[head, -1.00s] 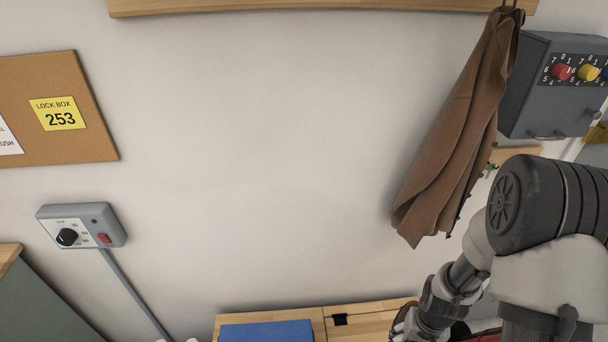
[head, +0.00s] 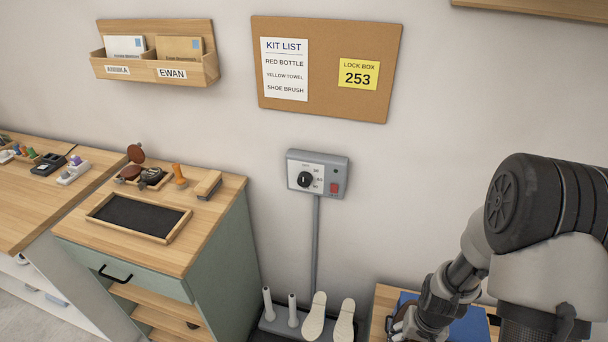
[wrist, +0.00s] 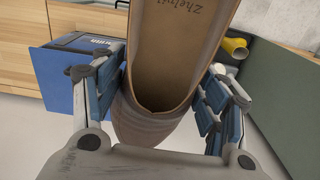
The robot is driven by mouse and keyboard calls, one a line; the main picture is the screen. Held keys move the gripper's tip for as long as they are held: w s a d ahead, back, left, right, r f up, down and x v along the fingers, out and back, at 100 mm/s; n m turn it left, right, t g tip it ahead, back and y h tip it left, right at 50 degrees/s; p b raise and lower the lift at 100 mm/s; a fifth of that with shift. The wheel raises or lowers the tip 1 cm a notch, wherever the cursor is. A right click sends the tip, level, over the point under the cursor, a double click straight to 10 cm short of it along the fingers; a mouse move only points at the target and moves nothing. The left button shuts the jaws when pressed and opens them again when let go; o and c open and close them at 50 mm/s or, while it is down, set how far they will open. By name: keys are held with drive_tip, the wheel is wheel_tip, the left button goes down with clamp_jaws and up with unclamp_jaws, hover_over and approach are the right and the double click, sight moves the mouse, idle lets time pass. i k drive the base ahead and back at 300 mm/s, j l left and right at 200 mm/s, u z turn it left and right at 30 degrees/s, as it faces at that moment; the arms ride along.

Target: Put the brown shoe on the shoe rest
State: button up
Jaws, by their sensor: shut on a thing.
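The brown shoe (wrist: 165,75) fills the middle of the wrist view, with its open top and lettered insole facing the camera. My gripper (wrist: 160,90) has blue-padded fingers on both sides of the shoe and is shut on it. In the head view my gripper (head: 402,325) is low at the right, partly cut off by the bottom edge, and the shoe is hardly visible there. No label marks a shoe rest. A shallow wooden tray with a dark mat (head: 138,217) lies empty on the green cabinet, beside polish tins (head: 150,177) and a brush (head: 208,184).
A blue box (head: 465,325) is behind my gripper. A wooden desk (head: 45,195) stands left of the cabinet (head: 215,260).

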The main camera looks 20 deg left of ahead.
sight(139, 217)
drive_tip(key=k+j, duration=0.1)
drive_tip(key=j, duration=0.4)
drive_tip(key=k+j, duration=0.1)
drive_tip(key=j, duration=0.35)
drive_tip(key=k+j+u, duration=0.1)
drive_tip(key=j, duration=0.4)
drive_tip(key=k+j, duration=0.1)
drive_tip(key=j, duration=0.4)
drive_tip(key=k+j, duration=0.1)
drive_tip(key=j, duration=0.4)
